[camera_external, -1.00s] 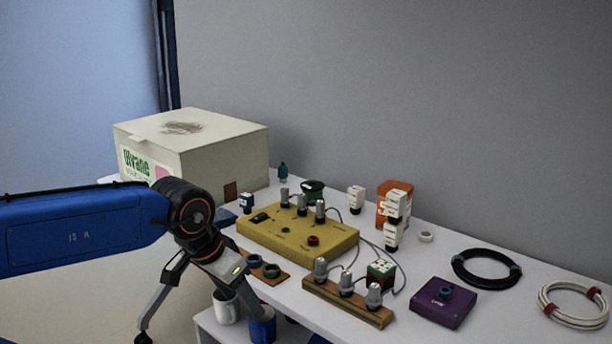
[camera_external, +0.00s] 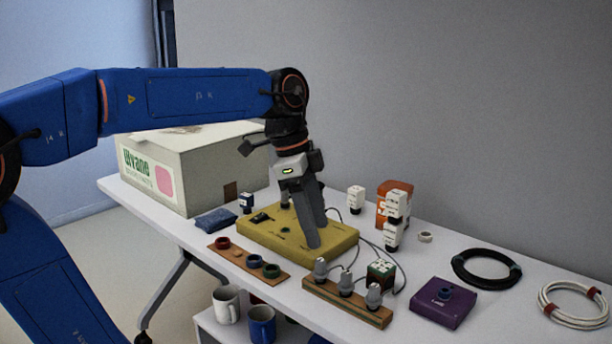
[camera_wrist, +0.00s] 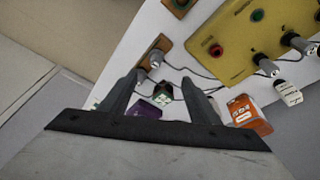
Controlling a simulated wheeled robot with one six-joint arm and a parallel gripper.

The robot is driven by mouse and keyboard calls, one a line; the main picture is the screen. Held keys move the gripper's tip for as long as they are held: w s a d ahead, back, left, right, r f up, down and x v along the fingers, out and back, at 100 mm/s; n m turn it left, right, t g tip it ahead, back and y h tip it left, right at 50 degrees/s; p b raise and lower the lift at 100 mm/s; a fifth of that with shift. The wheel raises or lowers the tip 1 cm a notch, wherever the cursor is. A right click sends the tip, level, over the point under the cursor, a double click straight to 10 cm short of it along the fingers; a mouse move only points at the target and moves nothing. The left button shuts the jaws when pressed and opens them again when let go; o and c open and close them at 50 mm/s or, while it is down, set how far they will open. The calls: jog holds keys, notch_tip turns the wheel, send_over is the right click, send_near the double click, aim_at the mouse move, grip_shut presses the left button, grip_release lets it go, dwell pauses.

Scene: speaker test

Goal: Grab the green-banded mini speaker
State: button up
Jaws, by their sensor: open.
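My gripper (camera_external: 317,236) is open and points down over the yellow control box (camera_external: 262,232). In the wrist view its fingers (camera_wrist: 161,84) are spread with nothing held between them. No green-banded speaker can be made out for certain now. A dark round thing with a green band stood behind the yellow box one second ago; my gripper now covers that spot in the external view.
A wooden strip with silver plugs (camera_external: 346,305), a purple box (camera_external: 436,315), white blocks (camera_external: 393,236), an orange box (camera_external: 383,192) and coiled cables (camera_external: 487,270) crowd the right. A large carton (camera_external: 200,178) stands left. Mugs (camera_external: 227,303) sit on a lower shelf.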

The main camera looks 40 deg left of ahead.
aim_at(380, 265)
jog(key=w+d+r+m+g+h, duration=0.2)
jog(key=w+d+r+m, duration=0.25)
jog(key=w+m, duration=0.35)
jog(key=shift+n, duration=0.5)
jog(key=x, duration=0.7)
jog(key=w+x, duration=0.1)
jog(key=x, duration=0.3)
jog(key=shift+a+f, duration=0.3)
jog(key=shift+f, duration=0.05)
jog(key=shift+x, duration=2.75)
jog(key=shift+w+a, duration=0.1)
jog(key=shift+w, duration=0.05)
jog(key=c, duration=1.2)
